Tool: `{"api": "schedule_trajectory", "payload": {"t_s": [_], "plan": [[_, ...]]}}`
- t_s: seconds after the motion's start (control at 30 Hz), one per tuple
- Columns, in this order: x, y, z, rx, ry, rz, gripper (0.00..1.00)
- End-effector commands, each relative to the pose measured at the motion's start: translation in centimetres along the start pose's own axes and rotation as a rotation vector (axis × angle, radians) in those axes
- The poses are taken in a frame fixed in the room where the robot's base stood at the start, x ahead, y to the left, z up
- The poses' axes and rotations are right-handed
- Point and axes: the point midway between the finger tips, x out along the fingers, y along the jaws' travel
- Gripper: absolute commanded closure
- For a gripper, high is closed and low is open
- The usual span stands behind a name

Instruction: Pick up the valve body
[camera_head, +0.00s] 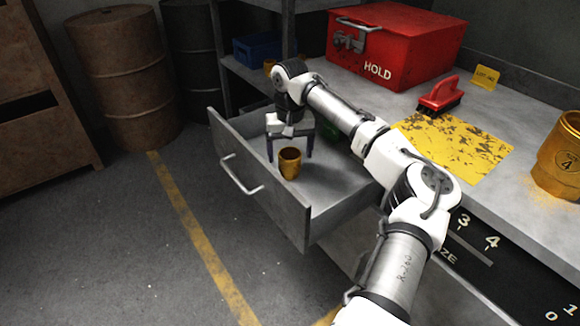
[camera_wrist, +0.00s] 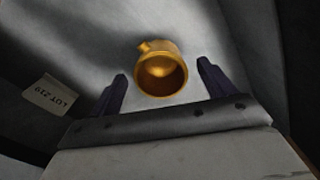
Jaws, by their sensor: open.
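The valve body (camera_head: 290,166) is a small brass-coloured, hollow cup-like piece standing in the open grey drawer (camera_head: 262,200). In the wrist view the valve body (camera_wrist: 162,72) shows its round open mouth and a small stub on its upper left side. My gripper (camera_head: 290,156) reaches down into the drawer with its two dark fingers apart. In the wrist view my gripper (camera_wrist: 160,88) has one finger on each side of the valve body's line, with clear gaps and nothing held. The valve body appears slightly beyond the fingertips; the exact height gap is unclear.
The drawer walls surround my gripper closely. A pale lot tag (camera_wrist: 50,94) lies at left in the wrist view. Barrels (camera_head: 118,70) stand behind.

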Motion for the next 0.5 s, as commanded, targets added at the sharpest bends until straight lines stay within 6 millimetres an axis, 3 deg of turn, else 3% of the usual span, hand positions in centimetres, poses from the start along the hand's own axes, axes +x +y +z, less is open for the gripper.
{"api": "schedule_trajectory", "payload": {"t_s": [0.2,0.5], "plan": [[2.9,-0.1,0.0,0.0,0.0,0.001,0.18],[3.3,-0.1,0.0,0.0,0.001,-0.001,0.19]]}}
